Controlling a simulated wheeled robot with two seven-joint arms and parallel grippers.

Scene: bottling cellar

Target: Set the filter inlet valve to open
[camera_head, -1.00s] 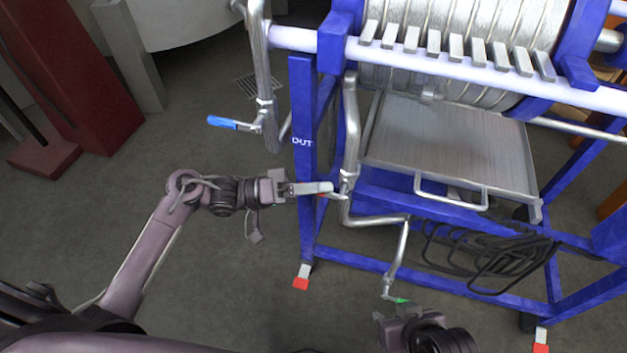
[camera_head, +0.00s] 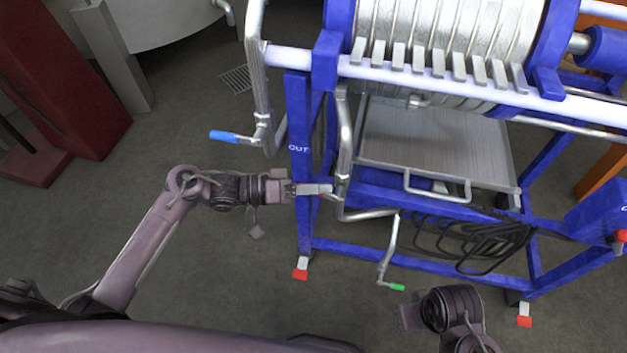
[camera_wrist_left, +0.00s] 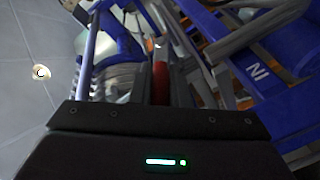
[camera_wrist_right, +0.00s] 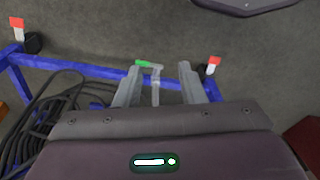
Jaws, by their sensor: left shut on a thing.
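My left gripper (camera_head: 312,189) is shut on a red lever handle (camera_wrist_left: 160,82), which shows between the fingers in the left wrist view. In the head view the fingers mostly hide this handle; it sits at the pipe (camera_head: 344,140) beside the post marked OUT. A blue-handled valve lever (camera_head: 224,136) points left on another pipe. A green-handled lever (camera_head: 397,287) hangs low at the end of a thin pipe; it also shows in the right wrist view (camera_wrist_right: 143,64). My right gripper (camera_wrist_right: 161,72) is open and empty, apart from the green lever. I cannot tell which valve is the inlet.
The blue filter frame (camera_head: 304,225) carries plates above a metal tray (camera_head: 440,140). Black cable (camera_head: 470,245) hangs on its lower part. A red post (camera_head: 60,80) and a pale vessel (camera_head: 150,20) stand at left. Floor is clear between.

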